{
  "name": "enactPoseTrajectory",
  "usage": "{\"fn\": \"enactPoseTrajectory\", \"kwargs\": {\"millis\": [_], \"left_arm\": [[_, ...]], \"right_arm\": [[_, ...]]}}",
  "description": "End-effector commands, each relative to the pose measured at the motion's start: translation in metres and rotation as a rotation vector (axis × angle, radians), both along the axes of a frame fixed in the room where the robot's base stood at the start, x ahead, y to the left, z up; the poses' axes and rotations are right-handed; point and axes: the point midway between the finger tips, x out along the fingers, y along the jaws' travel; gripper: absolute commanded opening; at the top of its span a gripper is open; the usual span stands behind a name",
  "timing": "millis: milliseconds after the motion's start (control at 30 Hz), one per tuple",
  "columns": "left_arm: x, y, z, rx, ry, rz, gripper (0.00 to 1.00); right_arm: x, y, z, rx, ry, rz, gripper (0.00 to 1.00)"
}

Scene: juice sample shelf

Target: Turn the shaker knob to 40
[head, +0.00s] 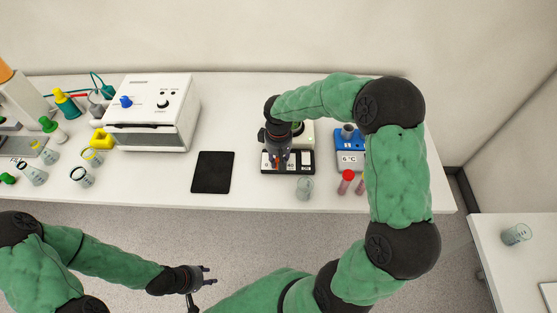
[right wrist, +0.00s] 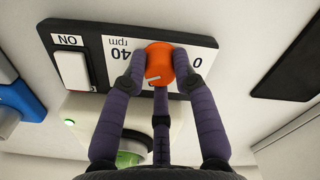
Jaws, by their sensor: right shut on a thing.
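The shaker (head: 303,136) stands on the table in the head view, with its dark-edged front panel (right wrist: 205,48) close up in the right wrist view. The orange knob (right wrist: 158,66) sits between the panel's "40 rpm" and "0" marks, which appear upside down. A small pale mark shows on the knob; its exact setting is unclear. My right gripper (head: 281,162) is shut on the knob; its fingers also show around it in the right wrist view (right wrist: 160,70). My left gripper (head: 210,276) is open and empty, in front of the table.
A white ON switch (right wrist: 72,72) is beside the knob. A black pad (head: 213,172) and white box device (head: 155,112) are left of the shaker. A glass beaker (head: 304,187), red-capped tubes (head: 347,180) and blue 6 °C unit (head: 349,152) stand close by.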

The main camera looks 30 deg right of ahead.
Motion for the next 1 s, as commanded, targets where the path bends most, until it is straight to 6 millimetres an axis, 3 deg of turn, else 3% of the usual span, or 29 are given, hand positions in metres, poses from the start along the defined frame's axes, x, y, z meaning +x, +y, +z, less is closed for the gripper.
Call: {"fn": "enactPoseTrajectory", "kwargs": {"millis": [500,1000], "left_arm": [[0.000,0.000,-0.012,0.000,0.000,0.000,0.40],[0.000,0.000,-0.015,0.000,0.000,0.000,0.40]], "right_arm": [[0.000,0.000,-0.001,0.000,0.001,-0.386,0.00],[0.000,0.000,0.000,0.000,0.001,-0.489,0.00]]}}
